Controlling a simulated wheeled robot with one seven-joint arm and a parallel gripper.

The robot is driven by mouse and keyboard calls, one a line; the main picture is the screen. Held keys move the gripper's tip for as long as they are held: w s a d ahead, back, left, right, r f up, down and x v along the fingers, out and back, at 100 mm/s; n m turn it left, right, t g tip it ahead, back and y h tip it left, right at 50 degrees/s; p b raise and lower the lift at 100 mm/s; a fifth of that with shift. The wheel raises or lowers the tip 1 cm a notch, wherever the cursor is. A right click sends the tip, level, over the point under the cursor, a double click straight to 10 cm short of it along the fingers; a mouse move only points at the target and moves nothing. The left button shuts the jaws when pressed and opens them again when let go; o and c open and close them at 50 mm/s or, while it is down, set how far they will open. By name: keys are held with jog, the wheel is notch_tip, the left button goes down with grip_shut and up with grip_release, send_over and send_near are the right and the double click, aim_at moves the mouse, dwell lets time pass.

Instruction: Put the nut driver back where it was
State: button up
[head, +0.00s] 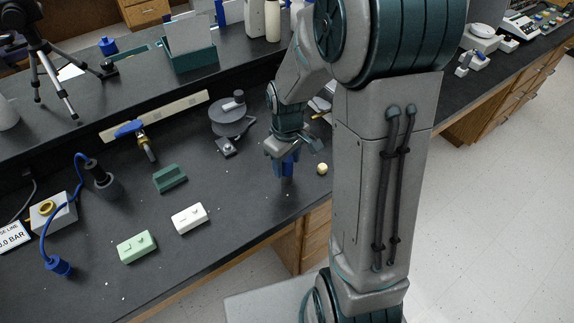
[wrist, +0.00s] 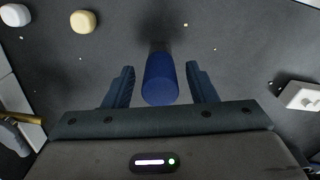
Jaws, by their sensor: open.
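A blue cylinder (wrist: 161,80), which looks like the nut driver's handle, stands between my gripper's fingers in the wrist view. A narrow gap shows on each side of it, so the jaws are open around it and do not appear to grip it. In the head view my gripper (head: 287,165) points down over the bench near its front edge, with blue showing at the fingers. The cylinder's lower end is hidden, and I cannot tell whether it touches the bench. I cannot make out a holder or marked spot for it.
A cream knob (head: 322,169) lies just right of my gripper. A white block (head: 189,218), a light green block (head: 137,247) and a dark green block (head: 170,179) sit to the left. A grey round device (head: 229,118) stands behind. The bench around the gripper is mostly clear.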

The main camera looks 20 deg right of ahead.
notch_tip(320, 180, up, 10)
jog(key=shift+s+f+p, duration=0.1)
jog(key=shift+p, duration=0.25)
jog(key=s+r+m+t, duration=0.1)
jog(key=s+r+m, duration=0.1)
jog(key=s, duration=0.4)
jog(key=s+r+m+t, duration=0.1)
jog(key=s+r+m, duration=0.2)
jog(key=s, duration=0.4)
jog(key=shift+s+m+t, duration=0.25)
jog(key=shift+m+t, duration=0.05)
jog(key=shift+m, duration=0.5)
jog(key=shift+a, duration=0.1)
jog(key=shift+w+p+v, duration=0.25)
jog(key=shift+p+v, duration=0.8)
jog(key=shift+r, duration=0.1)
